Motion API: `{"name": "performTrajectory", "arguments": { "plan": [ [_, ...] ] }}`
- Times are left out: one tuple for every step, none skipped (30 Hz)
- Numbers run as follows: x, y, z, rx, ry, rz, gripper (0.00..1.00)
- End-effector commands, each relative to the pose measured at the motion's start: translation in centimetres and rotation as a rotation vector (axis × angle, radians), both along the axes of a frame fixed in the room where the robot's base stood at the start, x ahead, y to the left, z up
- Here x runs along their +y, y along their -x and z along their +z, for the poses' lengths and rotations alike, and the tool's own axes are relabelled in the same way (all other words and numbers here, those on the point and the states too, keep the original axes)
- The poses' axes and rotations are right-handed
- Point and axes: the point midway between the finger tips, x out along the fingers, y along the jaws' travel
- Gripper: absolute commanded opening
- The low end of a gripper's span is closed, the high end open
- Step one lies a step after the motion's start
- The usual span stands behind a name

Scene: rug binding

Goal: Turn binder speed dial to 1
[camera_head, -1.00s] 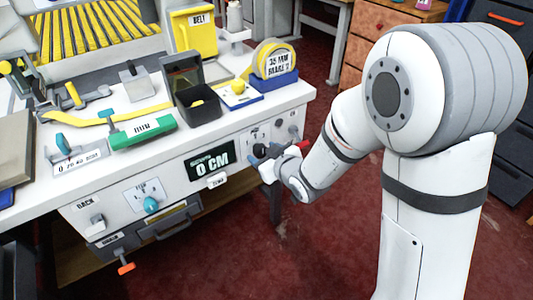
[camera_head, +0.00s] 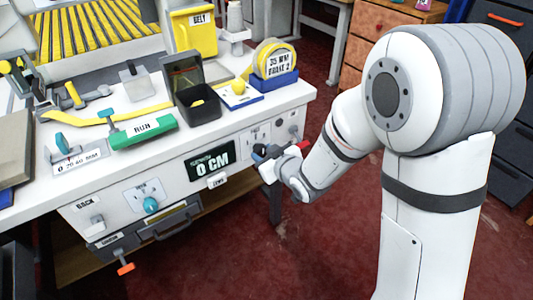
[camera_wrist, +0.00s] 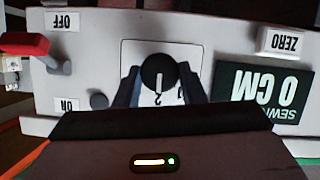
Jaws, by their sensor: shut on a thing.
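The binder speed dial (camera_wrist: 158,70) is a round black knob with a white pointer line, on a white square plate in the wrist view. My gripper (camera_wrist: 160,78) has one dark finger on each side of the knob and is shut on it. The pointer line runs down in the picture, toward a small upside-down numeral that looks like a 2. Another mark beside it is partly hidden by the right finger. In the head view my gripper (camera_head: 262,155) is at the right part of the machine's front panel and covers the dial.
Beside the dial are a green-black "0 CM" display (camera_wrist: 265,92), a ZERO button (camera_wrist: 281,41) and a red-tipped lever (camera_wrist: 25,43) between OFF and ON labels. A turquoise knob (camera_head: 151,204) is farther left on the panel. The floor in front is clear.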

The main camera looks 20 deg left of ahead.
Motion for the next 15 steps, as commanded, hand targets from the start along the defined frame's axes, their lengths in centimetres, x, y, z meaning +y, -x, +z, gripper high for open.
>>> {"name": "performTrajectory", "arguments": {
  "plan": [
    [0.05,-0.22,-0.08,0.0,0.0,-0.01,0.14],
    [0.15,-0.22,-0.11,-0.002,0.002,-0.01,0.14],
    [0.26,-0.22,-0.15,-0.007,0.006,-0.009,0.14],
    [0.32,-0.22,-0.19,-0.012,0.01,-0.009,0.14],
    [0.38,-0.23,-0.23,-0.018,0.013,-0.009,0.13],
    [0.47,-0.22,-0.29,-0.028,0.02,-0.009,0.14],
    [0.53,-0.19,-0.33,-0.037,0.028,-0.008,0.13],
    [0.57,-0.17,-0.37,-0.048,0.036,-0.007,0.13],
    [0.63,-0.17,-0.41,-0.064,0.047,-0.007,0.13],
    [0.67,-0.15,-0.48,-0.078,0.059,-0.007,0.13],
    [0.68,-0.14,-0.52,-0.093,0.07,-0.007,0.13],
    [0.73,-0.12,-0.58,-0.114,0.086,-0.007,0.13],
    [0.76,-0.1,-0.63,-0.131,0.1,-0.006,0.14],
    [0.81,-0.05,-0.66,-0.15,0.115,-0.005,0.14],
    [0.84,-0.03,-0.72,-0.175,0.136,-0.005,0.13]
  ]
}}
